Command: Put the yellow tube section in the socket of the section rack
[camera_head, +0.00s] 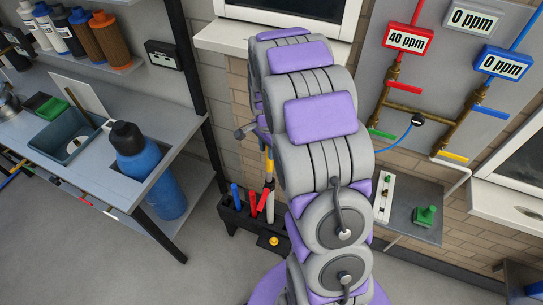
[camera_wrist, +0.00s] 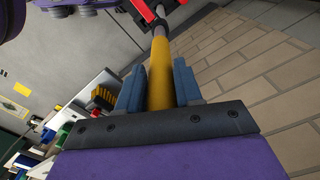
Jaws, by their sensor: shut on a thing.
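The yellow tube section (camera_wrist: 161,75) stands between the two blue fingers of my gripper (camera_wrist: 160,84) in the wrist view, and the gripper is shut on it. Its far end has a grey tip close to a red part. In the head view, the yellow tube section (camera_head: 269,165) hangs roughly upright beside my arm, above a black section rack (camera_head: 238,219) on the floor. The rack holds a blue tube (camera_head: 235,195) and red tubes (camera_head: 252,203). My arm hides the rack's right part and most of my gripper. I cannot tell whether the yellow tube touches the rack.
A workbench (camera_head: 110,100) with a blue bottle (camera_head: 165,180) stands at left. A brick wall is close behind the rack. Grey floor is free in front.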

